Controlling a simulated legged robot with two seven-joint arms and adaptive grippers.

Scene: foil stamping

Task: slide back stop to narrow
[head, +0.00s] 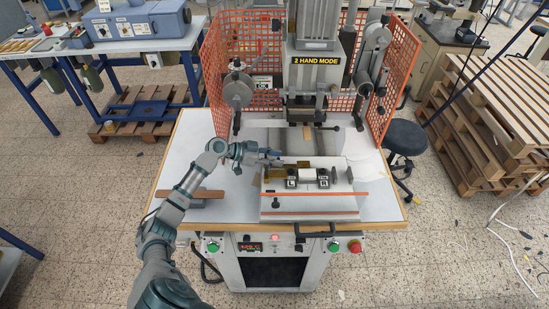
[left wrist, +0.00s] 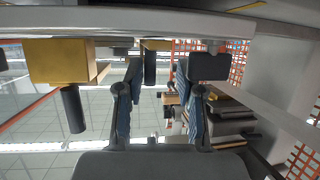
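The press jig (head: 310,204) stands on the white table, with a small brass-coloured block (head: 274,172) at its left rear. The back stop is hard to single out among the small jig parts. My left gripper (head: 276,155) is at the rear left of the jig, close to the brass parts. In the left wrist view its two fingers (left wrist: 156,75) are apart. A dark upright peg (left wrist: 150,67) shows between the fingertips; contact cannot be told. A yellow block (left wrist: 60,62) with a black knob (left wrist: 73,109) lies left of the fingers. My right gripper is out of view.
The press head (head: 315,72) marked "2 HAND MODE" hangs above the rear of the jig. Orange mesh guards (head: 397,70) flank it. A brown wooden piece (head: 208,193) lies on the table left of the jig. The table's front left is mostly clear.

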